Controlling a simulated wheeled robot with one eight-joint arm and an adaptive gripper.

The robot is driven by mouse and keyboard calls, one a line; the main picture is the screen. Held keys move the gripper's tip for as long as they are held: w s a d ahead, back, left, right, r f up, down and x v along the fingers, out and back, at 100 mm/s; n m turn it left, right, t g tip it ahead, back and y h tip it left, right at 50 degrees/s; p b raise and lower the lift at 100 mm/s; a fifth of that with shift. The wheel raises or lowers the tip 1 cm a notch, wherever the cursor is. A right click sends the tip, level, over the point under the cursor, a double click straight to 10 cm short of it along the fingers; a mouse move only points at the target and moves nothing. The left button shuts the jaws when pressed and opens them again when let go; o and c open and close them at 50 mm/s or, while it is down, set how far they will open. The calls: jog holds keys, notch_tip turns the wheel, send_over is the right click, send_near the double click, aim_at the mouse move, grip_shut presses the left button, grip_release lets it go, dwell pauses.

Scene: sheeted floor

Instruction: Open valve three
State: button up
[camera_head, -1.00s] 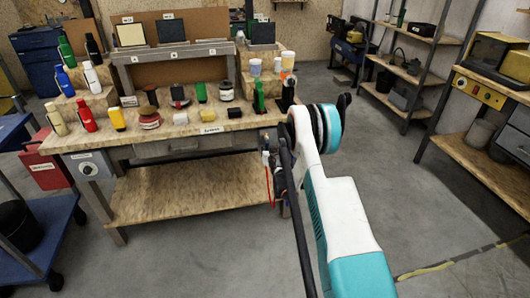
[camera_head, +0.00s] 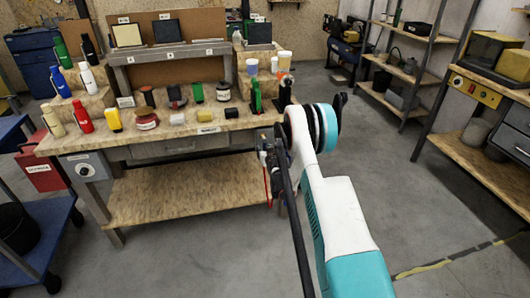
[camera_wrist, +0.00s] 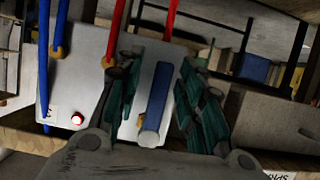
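In the wrist view, a pale grey panel (camera_wrist: 88,75) carries red and blue pipes. A blue lever (camera_wrist: 157,95) with a round grey end stands out from the panel. My gripper (camera_wrist: 160,68) is open, with one dark green finger on each side of the lever. The lever appears apart from both fingers; I cannot tell how deep it sits between them. I cannot read a valve number. In the head view, my gripper (camera_head: 272,150) is at the workbench's right end, largely hidden by my arm.
The wooden workbench (camera_head: 185,190) holds several bottles, jars and boxes. A blue cart (camera_head: 45,240) stands at the left. Shelves (camera_head: 405,70) stand at the right, with open floor before them.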

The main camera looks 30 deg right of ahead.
jog(key=v, duration=1.2)
jog(key=shift+a, duration=0.15)
